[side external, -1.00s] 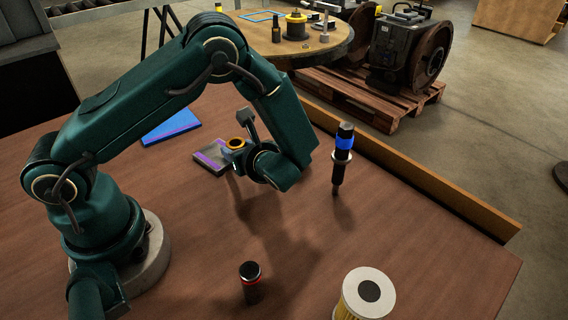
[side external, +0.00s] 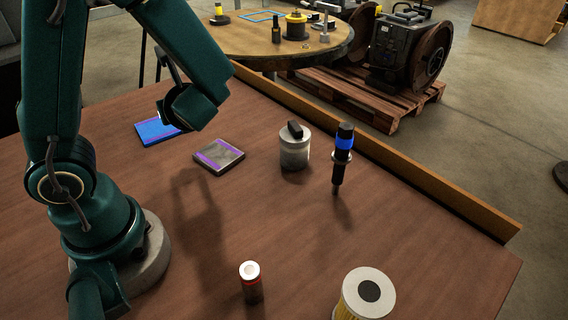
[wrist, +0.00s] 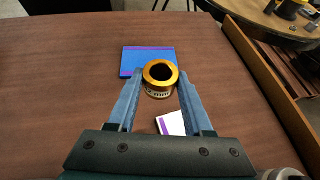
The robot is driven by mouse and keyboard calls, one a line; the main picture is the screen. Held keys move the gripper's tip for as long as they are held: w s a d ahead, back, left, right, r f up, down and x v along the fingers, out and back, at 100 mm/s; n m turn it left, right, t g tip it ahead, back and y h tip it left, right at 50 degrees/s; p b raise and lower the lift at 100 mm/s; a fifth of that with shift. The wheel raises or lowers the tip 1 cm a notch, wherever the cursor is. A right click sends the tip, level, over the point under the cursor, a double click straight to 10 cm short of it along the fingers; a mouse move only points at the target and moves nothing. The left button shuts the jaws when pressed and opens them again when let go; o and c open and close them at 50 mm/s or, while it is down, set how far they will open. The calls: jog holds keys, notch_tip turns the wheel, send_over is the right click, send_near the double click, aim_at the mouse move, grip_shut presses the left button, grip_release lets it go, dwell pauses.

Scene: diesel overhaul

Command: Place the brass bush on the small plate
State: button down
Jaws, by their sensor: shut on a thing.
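In the wrist view the brass bush (wrist: 150,68), a golden ring with a dark bore, sits between the fingers of my gripper (wrist: 160,80), which is shut on it. A blue plate (wrist: 134,62) with purple edging lies beyond the bush, partly covered by it. The bush and fingertips are hidden in that view.
A metal cylinder with a black knob (side external: 295,150) and an upright black injector-like part with a blue band (side external: 342,160) stand to the right. A small red-banded cylinder (side external: 251,283) and a filter (side external: 366,294) stand in front. A wooden ledge (side external: 400,170) edges the table.

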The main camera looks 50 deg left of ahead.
jog(key=shift+s+a+r, duration=0.2)
jog(key=shift+s+a, duration=0.05)
jog(key=s+a+n+g, duration=0.2)
jog(key=s+n+g, duration=0.1)
jog(key=g, duration=0.1)
jog(key=n, duration=0.1)
send_over(223, 156)
jog(key=shift+g, duration=0.4)
notch_tip(223, 156, down, 6)
jog(key=shift+s+a+f, duration=0.1)
jog(key=shift+s+f, duration=0.05)
jog(key=shift+f, duration=2.1)
jog(key=shift+f, duration=0.15)
jog(key=shift+c, duration=1.5)
grip_release()
